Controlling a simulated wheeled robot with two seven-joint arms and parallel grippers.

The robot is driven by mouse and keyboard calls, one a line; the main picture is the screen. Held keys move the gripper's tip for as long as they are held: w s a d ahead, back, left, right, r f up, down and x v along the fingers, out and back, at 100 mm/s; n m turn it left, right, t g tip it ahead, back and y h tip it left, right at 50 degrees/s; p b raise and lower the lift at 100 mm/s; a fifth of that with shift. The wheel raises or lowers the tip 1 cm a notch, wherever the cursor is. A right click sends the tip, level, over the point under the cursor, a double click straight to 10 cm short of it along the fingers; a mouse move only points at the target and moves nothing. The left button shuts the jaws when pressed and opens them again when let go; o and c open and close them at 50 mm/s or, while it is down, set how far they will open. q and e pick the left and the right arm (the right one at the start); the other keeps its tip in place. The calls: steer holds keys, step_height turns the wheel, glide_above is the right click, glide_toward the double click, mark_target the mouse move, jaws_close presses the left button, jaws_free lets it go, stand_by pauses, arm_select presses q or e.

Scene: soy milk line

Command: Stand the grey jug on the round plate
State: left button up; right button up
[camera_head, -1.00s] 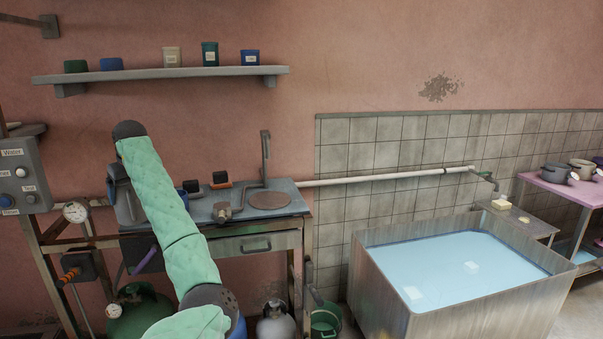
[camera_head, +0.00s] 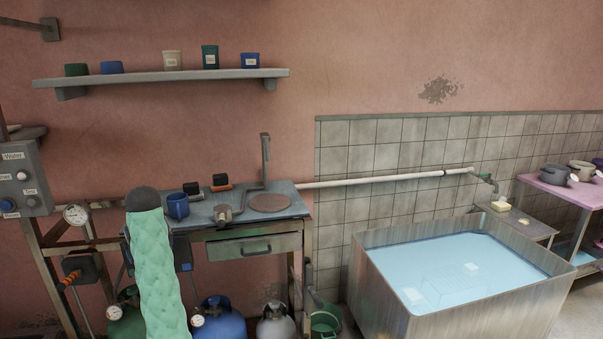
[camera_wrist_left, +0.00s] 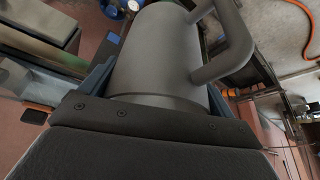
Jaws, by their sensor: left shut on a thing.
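The grey jug (camera_wrist_left: 152,65) fills the middle of the left wrist view, with its handle curving to the right. My left gripper (camera_wrist_left: 165,48) is shut on its body, a blue finger on each side. In the head view my green-sleeved left arm hides the jug and most of the gripper, in front of the worktable's left end. The jug's tilt cannot be told. The round plate (camera_head: 270,202) is a flat brown disc on the right part of the worktable, with nothing on it. My right gripper is not in view.
The metal worktable (camera_head: 240,222) also carries a blue mug (camera_head: 178,206), two small black-and-orange items (camera_head: 220,182) and an upright pipe (camera_head: 265,160) behind the plate. A shelf (camera_head: 170,75) hangs above. A water-filled tank (camera_head: 460,265) stands at the right.

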arm_select(q)
steer(key=s+d+f+m+h, duration=0.1)
steer(key=s+d+f+m, duration=0.2)
steer(key=s+d+f, duration=0.4)
steer(key=s+d+f+m+t+h+p, duration=0.1)
steer(key=s+d+f+m, duration=0.3)
steer(key=s+d+f, duration=0.4)
steer(key=s+d, duration=0.6)
steer(key=d, duration=0.1)
steer(key=shift+s+d+m+h, duration=0.25)
steer(key=shift+d+m+h, duration=0.05)
steer(key=shift+d+h, duration=0.1)
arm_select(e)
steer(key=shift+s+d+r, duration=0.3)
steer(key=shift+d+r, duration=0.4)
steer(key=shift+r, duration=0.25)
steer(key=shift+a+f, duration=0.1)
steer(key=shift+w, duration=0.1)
